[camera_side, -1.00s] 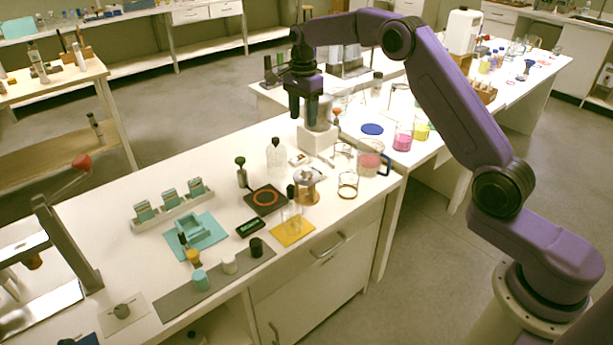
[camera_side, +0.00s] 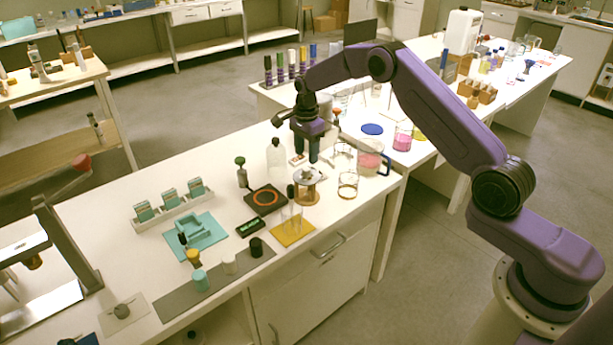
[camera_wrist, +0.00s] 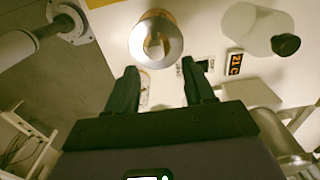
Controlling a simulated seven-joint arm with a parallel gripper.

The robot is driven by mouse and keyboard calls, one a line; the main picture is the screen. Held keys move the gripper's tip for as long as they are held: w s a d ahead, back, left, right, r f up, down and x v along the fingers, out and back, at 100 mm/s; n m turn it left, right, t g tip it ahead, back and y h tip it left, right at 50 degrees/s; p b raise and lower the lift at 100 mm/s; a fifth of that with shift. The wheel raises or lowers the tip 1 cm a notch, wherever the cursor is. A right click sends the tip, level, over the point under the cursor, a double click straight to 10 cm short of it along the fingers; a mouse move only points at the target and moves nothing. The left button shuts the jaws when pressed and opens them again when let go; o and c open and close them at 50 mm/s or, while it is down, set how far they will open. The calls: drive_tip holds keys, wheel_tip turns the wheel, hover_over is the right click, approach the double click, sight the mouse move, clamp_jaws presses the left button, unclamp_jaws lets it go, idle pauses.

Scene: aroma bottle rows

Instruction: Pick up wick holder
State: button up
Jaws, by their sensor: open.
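My gripper (camera_side: 307,156) is open and empty, pointing down above the white bench, behind the copper-coloured round vessel (camera_side: 307,188). In the wrist view my gripper (camera_wrist: 161,74) has its two fingers spread apart. Small metallic pieces lie near the right fingertip. I cannot tell for sure which item is the wick holder.
A small display (camera_wrist: 235,63) shows in the wrist view.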

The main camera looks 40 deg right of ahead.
sight(307, 169)
drive_tip(key=shift+s+a+f, duration=0.1)
drive_tip(key=shift+s+f, duration=0.05)
drive_tip(key=shift+f, duration=1.2)
drive_tip(key=shift+s+a+f, duration=0.1)
drive_tip(key=shift+f, duration=1.25)
clamp_jaws()
